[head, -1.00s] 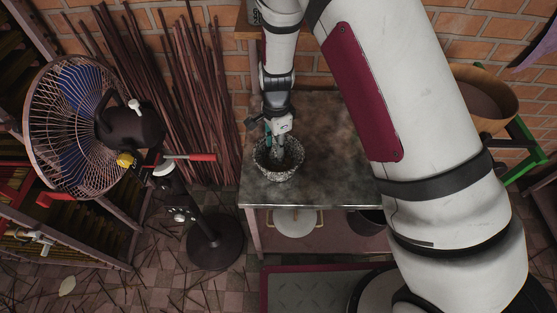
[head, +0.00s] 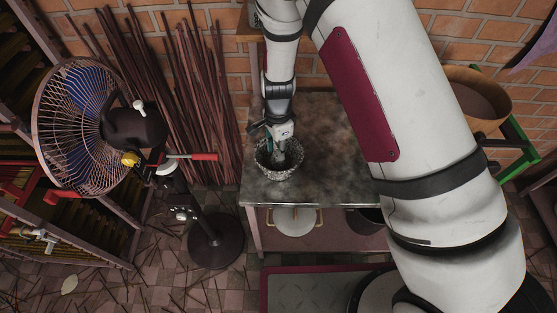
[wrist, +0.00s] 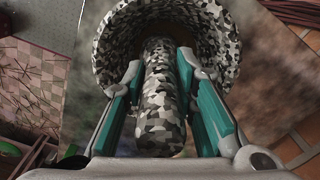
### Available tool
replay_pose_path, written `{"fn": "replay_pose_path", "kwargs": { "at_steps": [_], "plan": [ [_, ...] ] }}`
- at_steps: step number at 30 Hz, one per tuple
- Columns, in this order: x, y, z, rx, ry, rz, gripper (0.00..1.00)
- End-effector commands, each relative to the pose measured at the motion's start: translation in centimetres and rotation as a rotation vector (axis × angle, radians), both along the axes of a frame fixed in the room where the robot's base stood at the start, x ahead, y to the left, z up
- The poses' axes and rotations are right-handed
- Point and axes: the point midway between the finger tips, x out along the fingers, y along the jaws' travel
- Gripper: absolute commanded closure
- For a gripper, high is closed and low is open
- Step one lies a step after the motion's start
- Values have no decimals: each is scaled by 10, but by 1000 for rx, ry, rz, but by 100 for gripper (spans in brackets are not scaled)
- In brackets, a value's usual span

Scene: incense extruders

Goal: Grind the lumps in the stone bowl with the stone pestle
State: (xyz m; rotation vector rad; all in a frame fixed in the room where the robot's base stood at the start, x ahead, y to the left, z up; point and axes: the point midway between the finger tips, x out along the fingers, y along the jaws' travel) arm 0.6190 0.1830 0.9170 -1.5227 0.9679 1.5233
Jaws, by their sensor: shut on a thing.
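The stone bowl (head: 278,174), speckled black and white, stands upright on the table near its front left corner. It also fills the top of the wrist view (wrist: 110,48). The speckled stone pestle (wrist: 162,95) is between my gripper's teal-padded fingers, and its far end reaches into the bowl. My gripper (wrist: 160,85) is shut on the pestle. In the head view my gripper (head: 277,140) points down at the bowl from above its back rim. The lumps cannot be made out; the pestle and fingers hide much of the bowl's inside.
The table (head: 330,180) is bare to the right of the bowl. A standing fan (head: 90,128) is at the left, with a red-handled thing (head: 204,157) near it. Thin sticks (head: 190,95) lean on the brick wall. A pan (head: 295,219) sits on the shelf below.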

Motion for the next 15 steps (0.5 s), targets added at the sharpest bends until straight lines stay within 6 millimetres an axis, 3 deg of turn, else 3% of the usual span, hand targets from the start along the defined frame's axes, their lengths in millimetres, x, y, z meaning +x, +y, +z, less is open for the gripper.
{"fn": "replay_pose_path", "kwargs": {
  "at_steps": [15],
  "plan": [
    [8,-14,0,-4,4,-2,100]
  ]
}}
